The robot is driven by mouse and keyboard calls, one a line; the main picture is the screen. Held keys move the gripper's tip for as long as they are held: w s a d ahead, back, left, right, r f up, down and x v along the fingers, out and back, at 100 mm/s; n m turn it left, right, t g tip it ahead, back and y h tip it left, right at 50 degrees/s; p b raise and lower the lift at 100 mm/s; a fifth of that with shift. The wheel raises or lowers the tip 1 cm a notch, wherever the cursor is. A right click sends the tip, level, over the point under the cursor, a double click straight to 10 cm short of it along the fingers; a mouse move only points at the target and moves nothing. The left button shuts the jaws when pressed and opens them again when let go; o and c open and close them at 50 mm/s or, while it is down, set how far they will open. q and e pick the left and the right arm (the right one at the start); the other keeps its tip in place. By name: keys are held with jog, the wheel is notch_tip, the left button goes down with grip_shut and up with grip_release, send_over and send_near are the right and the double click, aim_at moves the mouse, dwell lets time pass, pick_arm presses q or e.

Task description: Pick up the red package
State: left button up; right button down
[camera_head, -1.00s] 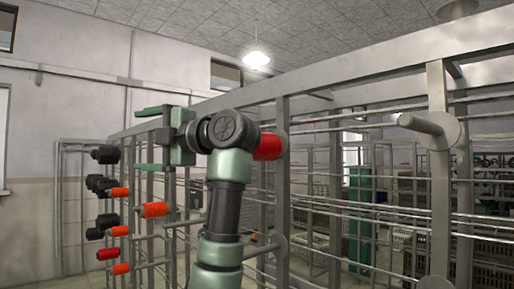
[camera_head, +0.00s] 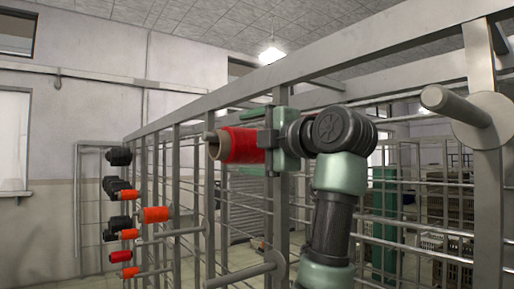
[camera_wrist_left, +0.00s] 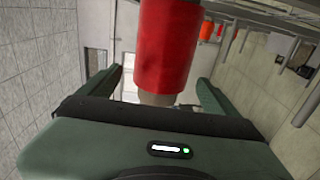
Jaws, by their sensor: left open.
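The red package (camera_head: 238,145) sits on a peg of the grey rack, its open end facing left in the head view. My left gripper (camera_head: 262,140) is at its right end in that view, with its green fingers pointing left along it. In the left wrist view the red package (camera_wrist_left: 167,45) stands between the two open fingers of the gripper (camera_wrist_left: 158,84), with a gap on both sides. A short tan core shows at its near end. My right gripper is not in view.
An orange package (camera_head: 155,214) and several orange, red and black packages (camera_head: 118,156) hang on rack pegs to the left. An empty peg (camera_head: 452,106) juts out at the upper right, and another (camera_head: 240,275) is low at centre. Rack posts stand close around my arm.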

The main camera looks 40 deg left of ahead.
aim_at(235, 138)
pick_arm(q)
jog(key=a+p, duration=0.2)
jog(key=s+a+r+p, duration=0.1)
jog(key=a, duration=0.1)
jog(key=shift+a, duration=0.1)
jog(key=shift+w+a+f+p, duration=0.25)
jog(key=shift+w+a+p, duration=0.4)
jog(key=shift+a, duration=0.4)
jog(key=shift+w+a+f, duration=0.15)
jog(key=shift+w+a, duration=0.05)
jog(key=shift+a, duration=0.1)
jog(key=shift+s, duration=0.1)
jog(key=shift+d, duration=0.1)
jog(key=shift+c, duration=0.6)
jog(key=shift+s, duration=0.1)
jog(key=c, duration=1.3)
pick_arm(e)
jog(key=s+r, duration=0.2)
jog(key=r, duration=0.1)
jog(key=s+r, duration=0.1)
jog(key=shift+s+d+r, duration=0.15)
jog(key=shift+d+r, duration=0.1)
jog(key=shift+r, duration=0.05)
pick_arm(q)
jog(key=shift+r, duration=0.2)
